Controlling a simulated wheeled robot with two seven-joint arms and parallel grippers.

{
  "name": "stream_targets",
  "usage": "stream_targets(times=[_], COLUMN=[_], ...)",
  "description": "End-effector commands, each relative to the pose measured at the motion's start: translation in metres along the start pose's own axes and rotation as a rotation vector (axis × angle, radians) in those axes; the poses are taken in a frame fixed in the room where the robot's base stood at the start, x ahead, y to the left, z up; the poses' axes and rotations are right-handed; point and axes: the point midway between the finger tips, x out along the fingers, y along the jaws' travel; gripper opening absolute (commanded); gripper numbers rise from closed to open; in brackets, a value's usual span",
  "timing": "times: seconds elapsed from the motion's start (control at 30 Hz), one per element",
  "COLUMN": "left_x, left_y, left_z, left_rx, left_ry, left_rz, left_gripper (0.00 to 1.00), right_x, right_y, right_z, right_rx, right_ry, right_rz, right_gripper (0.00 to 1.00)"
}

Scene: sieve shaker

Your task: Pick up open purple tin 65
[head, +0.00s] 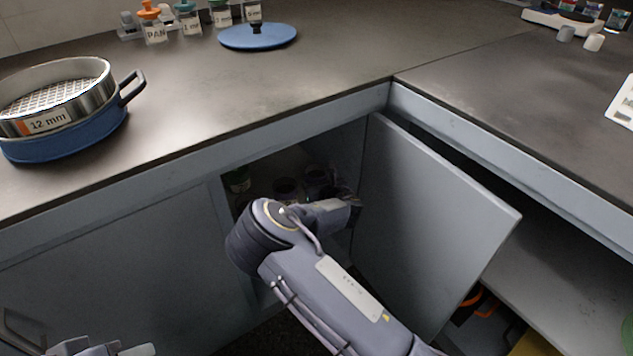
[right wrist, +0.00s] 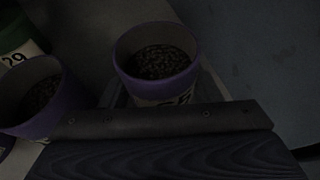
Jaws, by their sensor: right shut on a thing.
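An open purple tin (right wrist: 158,62) full of dark grains shows in the right wrist view, its pale label mostly hidden behind my gripper. My right gripper (head: 350,196) reaches into the open corner cabinet and is shut on this tin. In the head view the tin (head: 318,176) is dim, beside the gripper. A second open purple tin (right wrist: 42,95) with dark contents stands to its left, apart from it. Part of my left gripper (head: 100,350) shows at the bottom left edge of the head view; its jaws are not clear.
A green tin (right wrist: 14,35) marked 29 stands further left in the cabinet. The open cabinet door (head: 430,225) is close to the right of my right gripper. The counter (head: 330,60) is above, with a 12 mm sieve (head: 55,100) on a blue base and a blue lid (head: 258,37).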

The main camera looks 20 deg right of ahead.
Motion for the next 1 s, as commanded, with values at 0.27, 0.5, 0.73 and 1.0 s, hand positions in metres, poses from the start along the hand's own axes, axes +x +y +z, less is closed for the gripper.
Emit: stream_targets(times=[0.27, 0.5, 0.73, 1.0], left_x=[-0.005, -0.021, -0.041, -0.052], left_y=[0.002, 0.009, 0.019, 0.024], left_z=[-0.002, -0.010, -0.021, -0.026], left_rx=[0.000, 0.000, 0.000, 0.000], left_ry=[0.000, 0.000, 0.000, 0.000], left_rz=[0.000, 0.000, 0.000, 0.000], left_gripper=[0.36, 0.36, 0.36, 0.36], right_x=[-0.004, -0.033, -0.096, -0.157], right_y=[0.000, 0.001, 0.004, 0.007], right_z=[0.012, 0.044, 0.070, 0.068], right_rx=[0.001, 0.002, 0.003, 0.001], right_ry=[-0.002, -0.002, 0.000, 0.001], right_rz=[0.000, -0.002, -0.001, -0.001], right_gripper=[0.31, 0.31, 0.31, 0.31])
